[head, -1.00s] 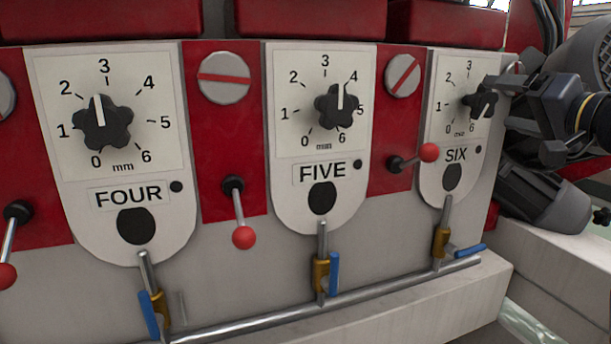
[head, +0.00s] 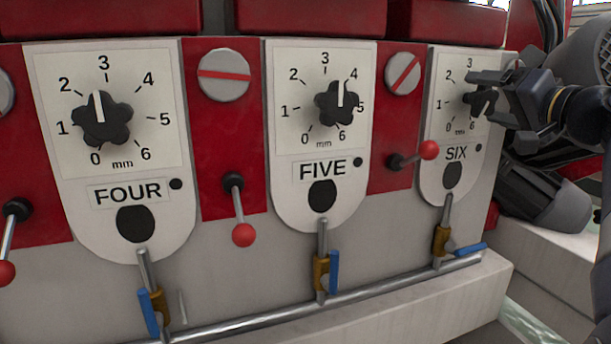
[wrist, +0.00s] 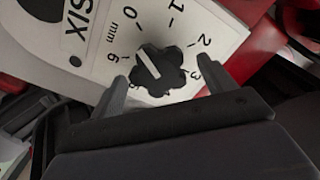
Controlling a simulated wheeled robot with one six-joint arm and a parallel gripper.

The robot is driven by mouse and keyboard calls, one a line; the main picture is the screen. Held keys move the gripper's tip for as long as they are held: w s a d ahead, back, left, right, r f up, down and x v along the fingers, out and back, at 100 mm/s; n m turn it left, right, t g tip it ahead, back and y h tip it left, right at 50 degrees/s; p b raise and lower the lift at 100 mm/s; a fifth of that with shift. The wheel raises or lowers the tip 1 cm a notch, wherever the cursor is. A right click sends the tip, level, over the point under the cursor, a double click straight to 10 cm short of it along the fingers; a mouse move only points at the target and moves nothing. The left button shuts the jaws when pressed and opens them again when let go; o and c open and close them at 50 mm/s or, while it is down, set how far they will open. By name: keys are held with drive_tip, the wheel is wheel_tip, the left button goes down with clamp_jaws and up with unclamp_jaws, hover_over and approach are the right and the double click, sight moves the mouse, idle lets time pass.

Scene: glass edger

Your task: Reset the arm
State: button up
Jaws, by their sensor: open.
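My gripper (head: 484,112) is at the right in the head view, in front of the SIX panel (head: 431,150). Its fingers are open and empty, partly covering the black SIX knob (head: 478,101). In the wrist view, the fingertips (wrist: 165,70) appear on either side of that knob (wrist: 165,72), with gaps visible. The knob's white mark points roughly between 0 and 6. Contact with the panel cannot be told.
The FIVE knob (head: 338,104) and FOUR knob (head: 102,119) are to the left. A red-tipped lever (head: 429,150) juts out beside the SIX panel. A metal pipe (head: 380,291) with blue-handled valves runs below. Dark machinery (head: 540,195) crowds the right.

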drive_tip(key=shift+w+a+r+p, duration=0.15)
drive_tip(key=shift+w+a+p, duration=0.15)
drive_tip(key=shift+w, duration=0.4)
drive_tip(key=m+p, duration=0.2)
drive_tip(key=shift+s+d+r+m, duration=0.1)
drive_tip(key=shift+s+d+m, duration=0.05)
drive_tip(key=shift+m, duration=0.25)
drive_tip(key=m+p, duration=0.3)
drive_tip(key=m, duration=0.1)
drive_tip(key=m+p, duration=0.1)
drive_tip(key=p, duration=0.1)
drive_tip(key=m+p, duration=0.2)
drive_tip(key=shift+f+m, duration=0.25)
drive_tip(key=shift+m, duration=0.05)
drive_tip(key=m+p, duration=0.5)
drive_tip(key=p, duration=0.1)
drive_tip(key=shift+f+m, duration=0.1)
drive_tip(key=shift+m, duration=0.2)
drive_tip(key=m+p, duration=0.4)
drive_tip(key=shift+f+p, duration=0.15)
drive_tip(key=shift+p, duration=0.2)
drive_tip(key=shift+f+m+p, duration=0.15)
drive_tip(key=shift+m+p, duration=0.35)
drive_tip(key=shift+m, duration=0.1)
drive_tip(key=shift+f, duration=0.1)
drive_tip(key=shift+a, duration=0.2)
